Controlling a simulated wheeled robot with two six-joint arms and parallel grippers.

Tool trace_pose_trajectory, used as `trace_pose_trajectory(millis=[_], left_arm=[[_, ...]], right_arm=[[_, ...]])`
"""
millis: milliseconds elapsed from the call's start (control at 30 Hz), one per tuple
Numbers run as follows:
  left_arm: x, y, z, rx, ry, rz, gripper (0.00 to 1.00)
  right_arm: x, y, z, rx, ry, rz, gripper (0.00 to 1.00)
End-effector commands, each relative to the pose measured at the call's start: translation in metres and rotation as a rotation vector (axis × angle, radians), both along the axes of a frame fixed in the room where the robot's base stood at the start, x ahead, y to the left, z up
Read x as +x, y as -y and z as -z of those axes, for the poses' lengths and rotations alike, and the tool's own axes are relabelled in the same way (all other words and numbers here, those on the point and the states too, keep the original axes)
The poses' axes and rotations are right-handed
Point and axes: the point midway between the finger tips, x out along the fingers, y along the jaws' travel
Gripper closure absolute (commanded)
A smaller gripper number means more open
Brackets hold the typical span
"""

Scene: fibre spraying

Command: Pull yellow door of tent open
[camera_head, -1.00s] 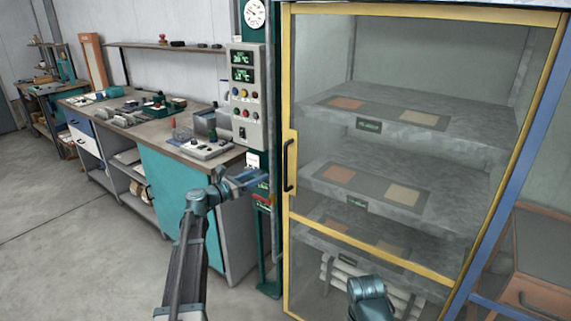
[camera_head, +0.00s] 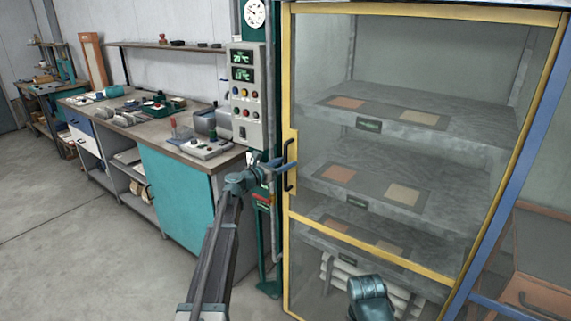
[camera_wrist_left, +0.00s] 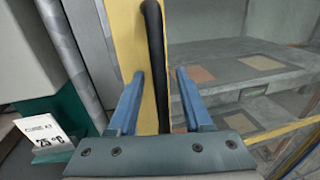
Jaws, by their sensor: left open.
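The yellow-framed door (camera_head: 292,110) of the tent has a clear panel and stands closed. Its black handle (camera_head: 288,165) is on the left side of the frame. My left gripper (camera_head: 284,163) is open at the handle. In the left wrist view, the black handle (camera_wrist_left: 156,60) stands between the two blue fingers of my left gripper (camera_wrist_left: 158,90), with gaps on both sides. The yellow door frame (camera_wrist_left: 128,35) lies behind it. Part of my right arm shows at the bottom of the head view; its gripper is out of view.
A control box (camera_head: 246,95) with displays and buttons is mounted on a green post left of the door. A workbench (camera_head: 165,135) with tools stands further left. An orange-brown cabinet (camera_head: 540,265) is at the right. Grey floor is free at the lower left.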

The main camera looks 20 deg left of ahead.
Motion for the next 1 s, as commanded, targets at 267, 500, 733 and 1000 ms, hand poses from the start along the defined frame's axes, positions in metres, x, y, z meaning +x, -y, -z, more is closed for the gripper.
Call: trace_pose_trajectory(millis=[267,500,733,1000], left_arm=[[-0.0002,0.0001,0.0000,0.000,0.000,0.000,0.65],[-0.0003,0.0001,0.0000,0.000,0.000,0.000,1.00],[-0.0002,0.0000,0.0000,0.000,0.000,0.000,1.00],[-0.0003,-0.0001,0.0000,0.000,0.000,0.000,1.00]], right_arm=[[0.0000,0.0000,0.0000,0.000,0.000,0.000,0.50],[0.0000,0.0000,0.0000,0.000,0.000,0.000,0.50],[0.0000,0.0000,0.0000,0.000,0.000,0.000,0.50],[0.0000,0.0000,0.0000,0.000,0.000,0.000,0.50]])
